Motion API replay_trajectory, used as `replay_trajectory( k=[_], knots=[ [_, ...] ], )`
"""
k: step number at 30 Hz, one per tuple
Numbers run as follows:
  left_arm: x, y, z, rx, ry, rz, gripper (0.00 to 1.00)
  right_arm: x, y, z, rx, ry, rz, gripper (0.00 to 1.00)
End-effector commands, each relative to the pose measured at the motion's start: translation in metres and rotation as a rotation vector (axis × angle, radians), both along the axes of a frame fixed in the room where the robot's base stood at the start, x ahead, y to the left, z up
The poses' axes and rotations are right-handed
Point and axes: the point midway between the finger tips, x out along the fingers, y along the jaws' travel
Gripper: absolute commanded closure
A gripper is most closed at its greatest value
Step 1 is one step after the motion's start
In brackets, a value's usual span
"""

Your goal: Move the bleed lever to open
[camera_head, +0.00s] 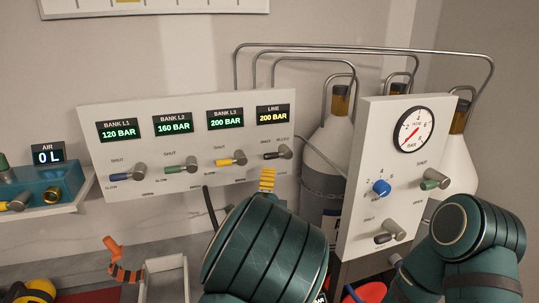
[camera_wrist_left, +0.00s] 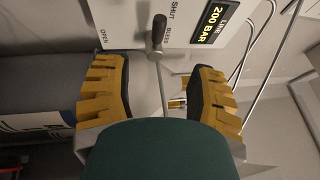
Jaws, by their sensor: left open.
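The bleed lever (camera_head: 278,154) is under the yellow LINE 200 BAR display on the white wall panel, with a grey hub and a dark handle pointing left. The lever also shows at the top of the left wrist view (camera_wrist_left: 157,34), near the SHUT and BLEED lettering; OPEN is printed farther left. My left gripper (camera_head: 267,180) is just below the lever in the head view, mostly hidden by my arm. In the left wrist view its yellow-and-black fingers (camera_wrist_left: 158,68) are spread, the lever beyond the gap between them and apart from both. My right gripper is not visible.
Blue, green and yellow levers (camera_head: 233,160) stand in a row left of the bleed lever.

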Motion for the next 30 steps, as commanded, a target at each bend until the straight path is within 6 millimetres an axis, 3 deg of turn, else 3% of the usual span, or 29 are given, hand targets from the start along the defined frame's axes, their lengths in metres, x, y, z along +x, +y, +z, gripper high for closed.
replay_trajectory(
  k=[21, 30],
  knots=[
    [0.106, -0.007, 0.017, -0.004, 0.005, 0.001, 0.43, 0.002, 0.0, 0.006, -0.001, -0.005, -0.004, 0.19],
    [0.128, -0.01, 0.021, -0.005, 0.006, 0.001, 0.43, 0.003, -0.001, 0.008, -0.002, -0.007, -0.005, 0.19]
  ],
)
